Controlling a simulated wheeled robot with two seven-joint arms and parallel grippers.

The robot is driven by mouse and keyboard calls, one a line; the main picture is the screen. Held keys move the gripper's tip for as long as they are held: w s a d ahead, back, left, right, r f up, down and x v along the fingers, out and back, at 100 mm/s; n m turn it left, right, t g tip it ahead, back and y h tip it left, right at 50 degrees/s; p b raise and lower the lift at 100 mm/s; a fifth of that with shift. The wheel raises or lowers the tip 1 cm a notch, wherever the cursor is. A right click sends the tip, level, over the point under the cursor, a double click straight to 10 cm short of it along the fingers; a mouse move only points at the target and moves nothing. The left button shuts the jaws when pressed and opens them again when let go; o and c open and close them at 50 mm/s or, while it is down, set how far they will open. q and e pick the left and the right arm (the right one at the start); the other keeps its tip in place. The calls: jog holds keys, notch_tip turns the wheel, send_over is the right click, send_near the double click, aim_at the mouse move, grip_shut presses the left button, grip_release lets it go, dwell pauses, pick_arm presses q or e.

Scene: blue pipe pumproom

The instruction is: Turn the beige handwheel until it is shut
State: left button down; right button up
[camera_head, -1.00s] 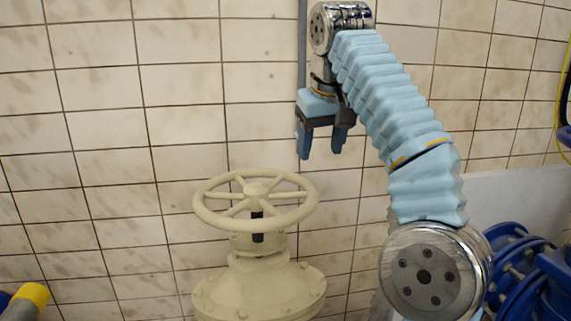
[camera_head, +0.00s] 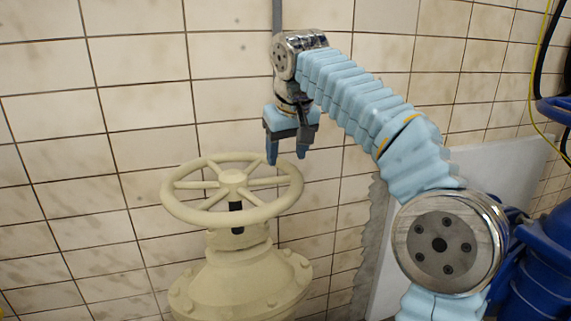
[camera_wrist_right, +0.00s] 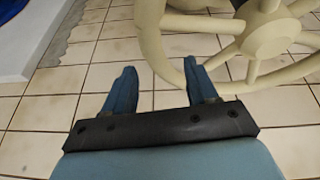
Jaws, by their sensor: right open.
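The beige handwheel (camera_head: 233,180) lies nearly level on top of a beige valve body (camera_head: 240,280), with spokes running from its hub to its rim. My right gripper (camera_head: 287,160) points down, open and empty, at the right far side of the rim. My left gripper is not in view.
A tiled wall (camera_head: 130,130) stands behind the valve. Blue pipework (camera_head: 550,255) is at the right edge, with a pale panel (camera_head: 495,170) behind my right arm. Yellow and black cables (camera_head: 541,70) hang at the upper right. Space left of the handwheel looks clear.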

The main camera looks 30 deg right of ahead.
aim_at(285, 163)
jog(key=shift+x, duration=1.5)
grip_shut()
